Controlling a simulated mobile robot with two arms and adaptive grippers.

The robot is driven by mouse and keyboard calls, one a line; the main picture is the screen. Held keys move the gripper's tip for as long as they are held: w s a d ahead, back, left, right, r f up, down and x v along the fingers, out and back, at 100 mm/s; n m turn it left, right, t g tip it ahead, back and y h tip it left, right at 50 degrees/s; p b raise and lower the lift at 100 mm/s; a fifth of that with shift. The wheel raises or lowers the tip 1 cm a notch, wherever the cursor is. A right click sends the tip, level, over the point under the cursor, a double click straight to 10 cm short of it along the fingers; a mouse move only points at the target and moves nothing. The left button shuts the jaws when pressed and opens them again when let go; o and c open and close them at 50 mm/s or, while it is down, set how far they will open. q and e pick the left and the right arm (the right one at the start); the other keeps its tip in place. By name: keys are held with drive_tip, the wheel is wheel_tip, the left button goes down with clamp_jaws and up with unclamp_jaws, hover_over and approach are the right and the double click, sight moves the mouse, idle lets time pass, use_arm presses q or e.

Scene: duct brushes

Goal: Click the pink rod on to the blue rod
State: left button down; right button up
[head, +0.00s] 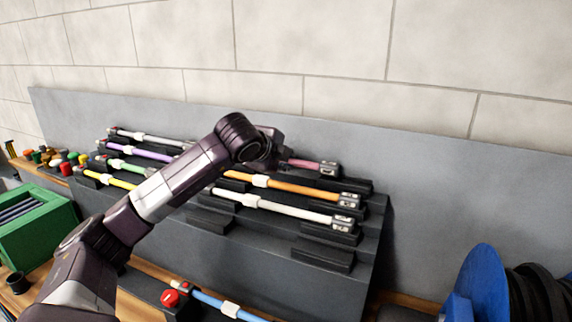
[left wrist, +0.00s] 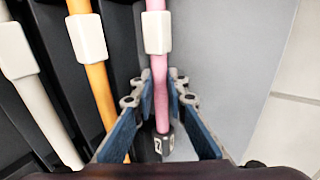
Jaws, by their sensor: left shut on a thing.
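The pink rod (head: 304,163) lies in the top row of the dark stepped rack, with a grey end connector at its right end. In the left wrist view the pink rod (left wrist: 160,88) has a white collar and runs between the fingers of my left gripper (left wrist: 156,92), which is shut on it near the connector. In the head view my left gripper (head: 272,145) is mostly hidden behind its wrist. The blue rod (head: 209,300) lies low at the front, with a red end (head: 170,297) and a white collar. Its right part is out of frame. My right gripper is not in view.
Orange (head: 290,188), white (head: 300,210), purple (head: 150,152), green and yellow rods rest on the rack (head: 270,255). A green crate (head: 42,222) stands at left, with small coloured caps behind it. A blue reel (head: 483,285) stands at lower right. A grey panel backs the rack.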

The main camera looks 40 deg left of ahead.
use_arm(q)
drive_tip(key=shift+r+p, duration=0.8)
drive_tip(key=shift+r, duration=1.55)
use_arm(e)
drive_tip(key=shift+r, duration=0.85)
use_arm(q)
drive_tip(key=shift+f, duration=0.1)
